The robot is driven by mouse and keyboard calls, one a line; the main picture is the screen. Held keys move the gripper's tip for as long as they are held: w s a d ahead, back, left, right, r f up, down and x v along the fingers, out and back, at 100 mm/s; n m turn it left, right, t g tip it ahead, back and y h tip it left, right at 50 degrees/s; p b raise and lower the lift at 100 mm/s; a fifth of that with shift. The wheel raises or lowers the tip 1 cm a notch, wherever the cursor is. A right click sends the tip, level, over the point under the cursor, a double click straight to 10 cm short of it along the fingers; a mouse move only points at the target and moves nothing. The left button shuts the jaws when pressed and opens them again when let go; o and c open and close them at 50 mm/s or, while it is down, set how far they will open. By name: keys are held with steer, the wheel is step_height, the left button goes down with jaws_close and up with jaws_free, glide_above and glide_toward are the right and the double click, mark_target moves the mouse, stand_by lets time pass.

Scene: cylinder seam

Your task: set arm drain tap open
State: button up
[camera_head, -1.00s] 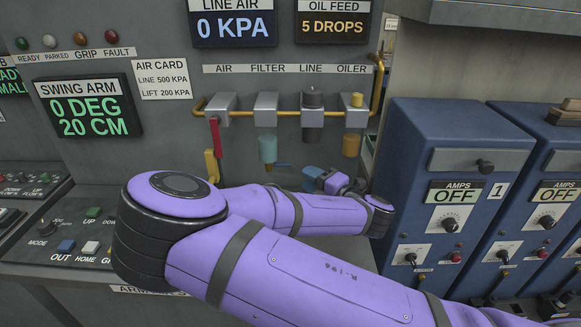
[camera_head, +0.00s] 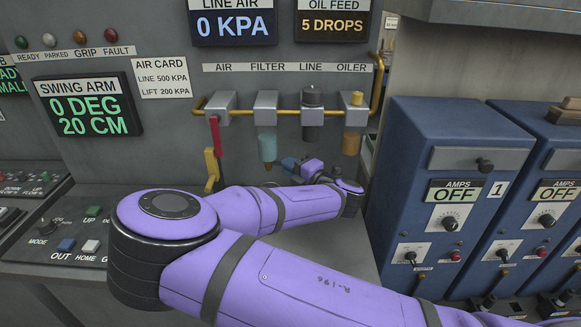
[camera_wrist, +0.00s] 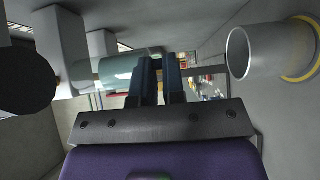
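The teal filter bowl (camera_head: 267,147) hangs under the AIR FILTER LINE OILER row, with a small amber tip (camera_head: 268,166) below it. The blue drain tap lever that showed beneath the bowl is not clearly visible now; my gripper covers that area. My gripper (camera_head: 287,163) is just right of and below the bowl in the head view. In the wrist view, my gripper's two dark blue fingers (camera_wrist: 159,72) point forward, side by side with a narrow gap. The teal bowl (camera_wrist: 121,72) is close beside the left finger. I cannot tell whether anything is between the fingers.
A red handle (camera_head: 215,134) and yellow lever (camera_head: 210,165) hang left of the bowl. An amber oiler bowl (camera_head: 351,144) hangs right. A grey open cylinder (camera_wrist: 254,52) is right of the fingers. Blue cabinets (camera_head: 455,180) stand at right. LINE AIR display (camera_head: 232,25) reads 0 KPA.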

steer(key=shift+s+a, duration=0.1)
steer(key=shift+s, duration=0.05)
jaws_close()
steer(key=s+a+m+h, duration=0.2)
steer(key=a+m+h, duration=0.1)
steer(key=m+h, duration=0.5)
steer(key=s+a+m+h, duration=0.2)
steer(key=m+h, duration=0.6)
steer(key=h, duration=0.7)
steer(key=shift+a+t+h, duration=0.3)
steer(key=shift+a+t, duration=0.1)
steer(key=shift+a, duration=0.45)
steer(key=shift+s+m, duration=0.1)
steer(key=shift+m, duration=0.2)
steer(key=o, duration=0.6)
jaws_free()
steer(key=shift+o, duration=0.2)
steer(key=v, duration=1)
steer(key=shift+s+a, duration=0.2)
steer(key=shift+a, duration=0.15)
